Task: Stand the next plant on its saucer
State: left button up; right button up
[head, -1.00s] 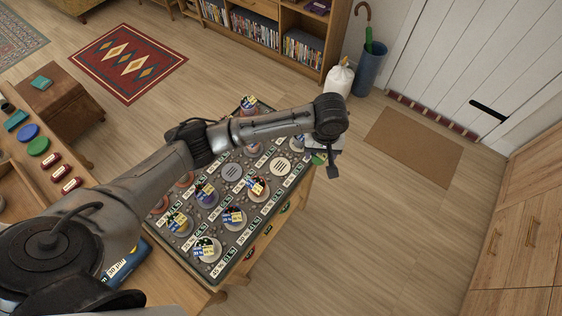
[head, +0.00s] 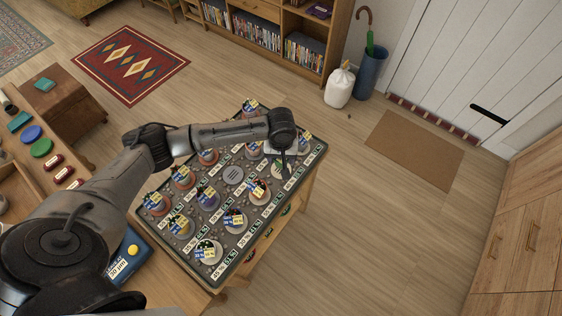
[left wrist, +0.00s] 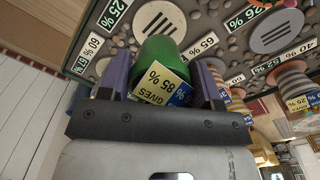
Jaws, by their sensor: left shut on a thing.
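My left gripper (left wrist: 163,85) is shut on a plant with a rounded green body (left wrist: 166,52) and yellow and blue tags; the yellow one reads "GIVES 85 %". In the head view the left gripper (head: 284,163) is over the tray's right part, and the held plant is mostly hidden. The dark pebbled tray (head: 217,227) has percent labels. A bare grey saucer (head: 233,175) shows near its middle, also in the left wrist view (left wrist: 281,31). Another pale saucer (left wrist: 160,18) lies beyond the held plant. Whether the plant touches anything, I cannot tell. My right gripper is out of view.
Several tagged plants stand on saucers, such as one at the front (head: 209,251) and one at the right (head: 258,191). A blue box (head: 124,262) lies left of the tray.

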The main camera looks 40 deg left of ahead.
aim_at(281, 163)
pick_arm(q)
jog(key=shift+f, duration=1.9)
jog(key=o, duration=1)
jog(key=shift+f, duration=0.15)
notch_tip(281, 163, up, 12)
jog(key=shift+r+p, duration=0.2)
jog(key=shift+p, duration=0.15)
